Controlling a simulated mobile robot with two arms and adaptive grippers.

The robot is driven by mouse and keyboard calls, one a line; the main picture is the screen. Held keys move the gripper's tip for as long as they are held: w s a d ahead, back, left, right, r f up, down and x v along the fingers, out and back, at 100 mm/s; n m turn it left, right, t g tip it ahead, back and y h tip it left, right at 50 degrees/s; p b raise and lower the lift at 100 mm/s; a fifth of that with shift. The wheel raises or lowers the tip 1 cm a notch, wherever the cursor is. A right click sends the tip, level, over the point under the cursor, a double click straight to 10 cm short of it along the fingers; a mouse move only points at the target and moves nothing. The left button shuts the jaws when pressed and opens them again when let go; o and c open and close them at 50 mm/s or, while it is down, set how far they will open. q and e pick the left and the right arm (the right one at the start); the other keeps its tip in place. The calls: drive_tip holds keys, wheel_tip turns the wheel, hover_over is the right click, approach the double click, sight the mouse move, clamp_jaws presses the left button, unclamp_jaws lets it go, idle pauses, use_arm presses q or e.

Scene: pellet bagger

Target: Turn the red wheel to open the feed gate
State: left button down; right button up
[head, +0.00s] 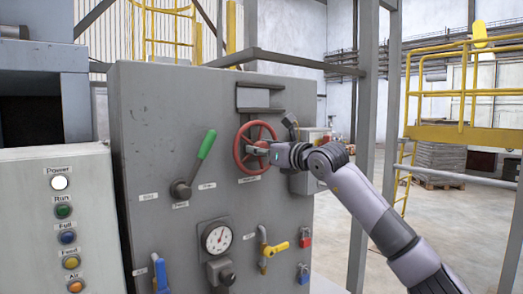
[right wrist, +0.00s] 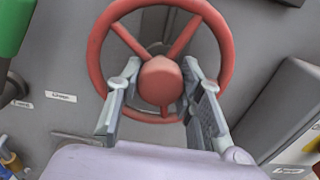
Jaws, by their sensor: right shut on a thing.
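The red wheel (head: 239,152) is a spoked handwheel on the front of a grey machine cabinet (head: 150,110). It also shows in the right wrist view (right wrist: 160,82), with its round hub facing the camera. My right gripper (head: 263,148) reaches in from the right at the wheel's centre. In the right wrist view its two fingers (right wrist: 160,70) lie on either side of the hub, inside the rim, shut on the wheel. The lower spoke and bottom of the rim show between the fingers. The feed gate itself cannot be made out. My left gripper is not in view.
A green-handled lever (head: 205,146) stands left of the wheel. Below are a gauge (head: 217,237), a yellow valve handle (head: 277,248) and padlocks (head: 305,236). A button panel (head: 62,225) is at the left. A grey post (head: 364,150) stands behind my right arm.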

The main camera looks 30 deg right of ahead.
clamp_jaws()
idle(0.3)
